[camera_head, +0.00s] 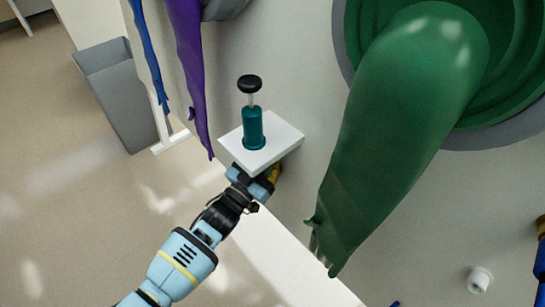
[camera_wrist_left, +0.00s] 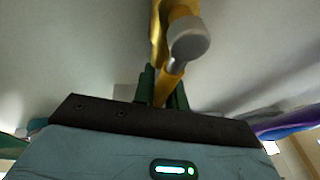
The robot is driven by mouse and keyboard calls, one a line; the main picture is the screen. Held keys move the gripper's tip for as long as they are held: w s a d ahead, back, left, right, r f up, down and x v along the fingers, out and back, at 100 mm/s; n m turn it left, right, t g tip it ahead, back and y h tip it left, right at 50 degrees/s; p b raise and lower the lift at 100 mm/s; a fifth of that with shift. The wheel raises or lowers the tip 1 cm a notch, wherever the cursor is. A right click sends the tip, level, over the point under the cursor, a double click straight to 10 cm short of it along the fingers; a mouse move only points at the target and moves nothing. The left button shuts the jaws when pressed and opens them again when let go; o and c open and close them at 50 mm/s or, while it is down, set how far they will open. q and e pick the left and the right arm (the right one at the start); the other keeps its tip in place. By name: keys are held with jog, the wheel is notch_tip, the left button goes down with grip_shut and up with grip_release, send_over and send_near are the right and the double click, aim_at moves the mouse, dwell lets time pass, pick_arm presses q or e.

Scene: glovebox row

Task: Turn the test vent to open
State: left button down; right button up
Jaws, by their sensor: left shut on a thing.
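The test vent appears to be the yellow fitting on the wall under a white block; a small part of the yellow vent (camera_head: 273,172) shows in the head view. In the left wrist view the yellow vent (camera_wrist_left: 165,84) comes down between my fingers, with a grey rounded end piece (camera_wrist_left: 188,40) beside it. My left gripper (camera_wrist_left: 164,88) is shut on the yellow part, one dark green finger on each side. In the head view my left gripper (camera_head: 264,184) is partly hidden beneath the block. My right gripper is not in view.
The white block (camera_head: 285,142) holding a teal cylinder (camera_head: 253,130) with a black knob juts out just above my left gripper. A large green glove (camera_head: 390,130) hangs to the right. Purple (camera_head: 187,60) and blue gloves hang at left. A grey bin (camera_head: 115,90) stands on the floor.

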pick_arm(q)
jog(key=shift+w+a+n, duration=0.1)
jog(key=shift+a+n, duration=0.05)
jog(key=shift+n, duration=0.25)
jog(key=c, duration=1.4)
grip_release()
jog(key=shift+c, duration=0.2)
jog(key=v, duration=0.8)
